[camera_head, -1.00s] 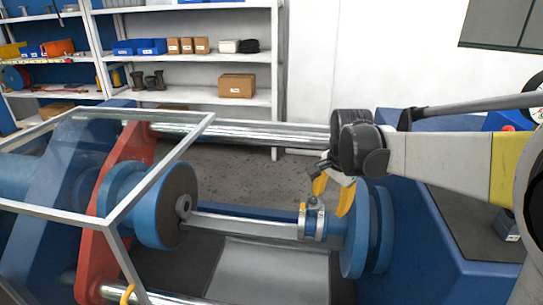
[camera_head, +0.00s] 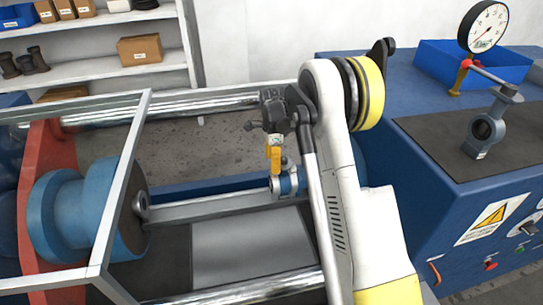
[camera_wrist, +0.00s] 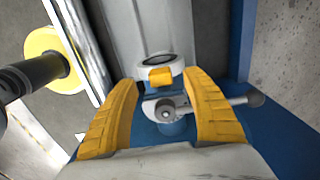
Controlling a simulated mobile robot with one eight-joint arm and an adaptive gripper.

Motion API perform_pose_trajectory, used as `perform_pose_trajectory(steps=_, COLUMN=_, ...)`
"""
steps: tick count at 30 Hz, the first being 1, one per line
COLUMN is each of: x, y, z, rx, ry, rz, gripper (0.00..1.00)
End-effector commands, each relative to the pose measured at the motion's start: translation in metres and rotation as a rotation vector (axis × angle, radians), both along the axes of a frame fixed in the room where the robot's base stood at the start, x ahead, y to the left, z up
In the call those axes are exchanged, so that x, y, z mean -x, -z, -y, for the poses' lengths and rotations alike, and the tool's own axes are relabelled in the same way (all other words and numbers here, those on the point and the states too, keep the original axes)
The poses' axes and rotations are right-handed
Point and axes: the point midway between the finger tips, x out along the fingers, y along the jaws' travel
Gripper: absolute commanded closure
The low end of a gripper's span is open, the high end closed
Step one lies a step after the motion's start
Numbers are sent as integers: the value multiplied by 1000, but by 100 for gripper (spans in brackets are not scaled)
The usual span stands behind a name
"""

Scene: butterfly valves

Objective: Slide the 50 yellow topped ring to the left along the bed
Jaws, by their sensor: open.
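The yellow-topped ring (camera_head: 290,181) is a small grey and blue fitting on the narrow bed (camera_head: 205,207), near its right end. No number is readable on it. In the wrist view, the ring (camera_wrist: 156,62) shows a yellow block on top, beside a grey clamp with a side lever. My gripper (camera_head: 275,164) points down at the ring in the head view. In the wrist view, my gripper (camera_wrist: 160,82) is open, with one yellow finger on each side of the fitting. I cannot tell whether the fingers touch it. My arm hides part of the bed's right end.
A blue flange with a dark face (camera_head: 128,205) stands at the bed's left end. A glass guard frame (camera_head: 125,185) stands over the left side. Polished rods (camera_head: 190,106) run behind and in front. A blue bench with a gauge (camera_head: 487,27) is at right. The bed left of the ring looks clear.

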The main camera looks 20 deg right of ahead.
Motion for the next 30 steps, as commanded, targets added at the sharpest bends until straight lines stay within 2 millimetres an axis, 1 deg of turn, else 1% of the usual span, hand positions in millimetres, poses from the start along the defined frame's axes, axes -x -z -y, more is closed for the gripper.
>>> perform_pose_trajectory(steps=1, x=0, y=13, z=0, rx=0, ry=0, rz=0, gripper=42)
perform_pose_trajectory(steps=3, x=0, y=24, z=0, rx=0, ry=-1, rz=0, gripper=42)
perform_pose_trajectory(steps=6, x=0, y=36, z=0, rx=0, ry=-1, rz=0, gripper=42)
perform_pose_trajectory(steps=9, x=0, y=44, z=0, rx=0, ry=-1, rz=1, gripper=42)
perform_pose_trajectory(steps=13, x=0, y=48, z=0, rx=0, ry=-1, rz=1, gripper=42)
perform_pose_trajectory(steps=20, x=0, y=47, z=0, rx=0, ry=-2, rz=1, gripper=42)
perform_pose_trajectory(steps=21, x=0, y=47, z=0, rx=0, ry=-2, rz=1, gripper=53)
perform_pose_trajectory(steps=23, x=0, y=47, z=0, rx=0, ry=-2, rz=1, gripper=71)
perform_pose_trajectory(steps=24, x=0, y=47, z=0, rx=0, ry=-2, rz=1, gripper=84)
perform_pose_trajectory(steps=25, x=0, y=47, z=0, rx=0, ry=-2, rz=1, gripper=93)
perform_pose_trajectory(steps=26, x=0, y=47, z=0, rx=0, ry=-2, rz=1, gripper=100)
perform_pose_trajectory(steps=30, x=0, y=47, z=0, rx=0, ry=-2, rz=0, gripper=100)
